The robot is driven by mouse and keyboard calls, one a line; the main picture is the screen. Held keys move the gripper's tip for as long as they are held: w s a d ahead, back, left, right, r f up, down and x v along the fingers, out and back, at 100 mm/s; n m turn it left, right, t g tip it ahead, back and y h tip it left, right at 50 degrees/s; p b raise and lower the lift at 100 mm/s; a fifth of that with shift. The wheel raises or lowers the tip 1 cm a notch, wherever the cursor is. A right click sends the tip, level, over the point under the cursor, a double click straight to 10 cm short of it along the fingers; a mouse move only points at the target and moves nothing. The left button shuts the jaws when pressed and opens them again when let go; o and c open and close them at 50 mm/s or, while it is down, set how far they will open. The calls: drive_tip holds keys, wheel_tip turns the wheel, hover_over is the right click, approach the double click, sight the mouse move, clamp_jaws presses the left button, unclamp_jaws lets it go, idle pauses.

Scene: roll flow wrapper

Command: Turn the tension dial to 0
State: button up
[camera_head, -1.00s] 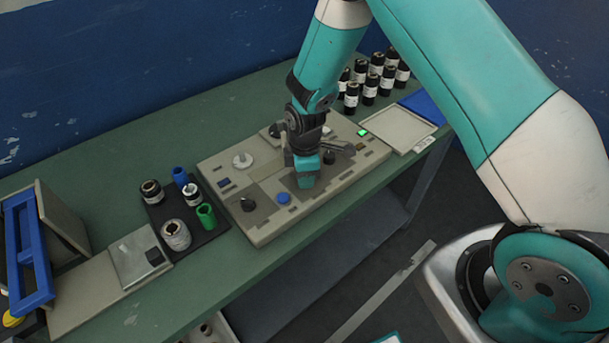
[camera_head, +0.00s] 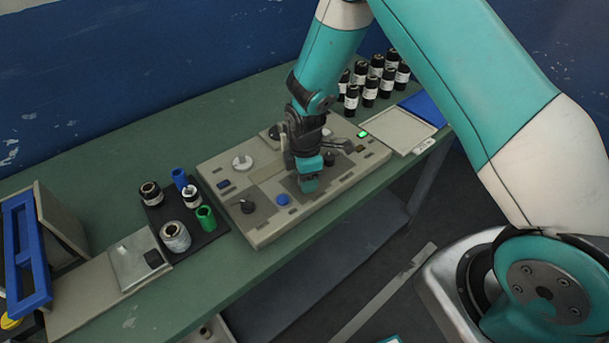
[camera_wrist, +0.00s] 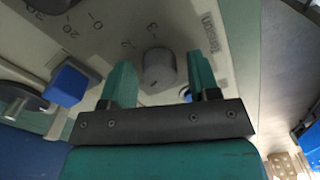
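The tension dial (camera_wrist: 158,68) is a round grey knob on the pale control panel. In the wrist view it sits between the two teal fingertips of my gripper (camera_wrist: 162,82), with a visible gap on each side. The fingers are apart and do not appear shut on it. Printed lettering and numerals lie around the dial; a small dark mark shows at its lower edge, but its exact setting cannot be read. In the head view my gripper (camera_head: 308,181) points down at the panel (camera_head: 262,232), and it hides the dial there.
Near the gripper are a black knob (camera_head: 247,205), a blue button (camera_head: 283,199) and a white knob (camera_head: 243,162). A dark tray (camera_head: 208,236) with cups and rolls stands left. Black bottles (camera_head: 370,90) and a pale tray (camera_head: 398,131) are at right.

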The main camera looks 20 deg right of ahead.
drive_tip(key=shift+r, duration=0.1)
wheel_tip(320, 180, up, 17)
drive_tip(key=shift+r+b, duration=0.1)
drive_tip(key=shift+b, duration=0.85)
drive_tip(key=s+a+r+m+y, duration=0.1)
drive_tip(key=s+r+m, duration=0.2)
drive_tip(key=s, duration=0.5)
drive_tip(key=s+a+r+m+y, duration=0.1)
drive_tip(key=s+a+r+m, duration=0.1)
drive_tip(key=s, duration=0.6)
drive_tip(key=s+a+r+m+y, duration=0.1)
drive_tip(key=s+r+m+y, duration=0.1)
drive_tip(key=s+r+m, duration=0.3)
drive_tip(key=shift+s+a+r, duration=0.15)
drive_tip(key=shift+s+a, duration=0.05)
drive_tip(key=shift+s, duration=0.75)
drive_tip(key=shift+s+a+r, duration=0.15)
drive_tip(key=shift+s+a, duration=0.05)
drive_tip(key=shift+s, duration=0.75)
drive_tip(key=shift+d, duration=0.15)
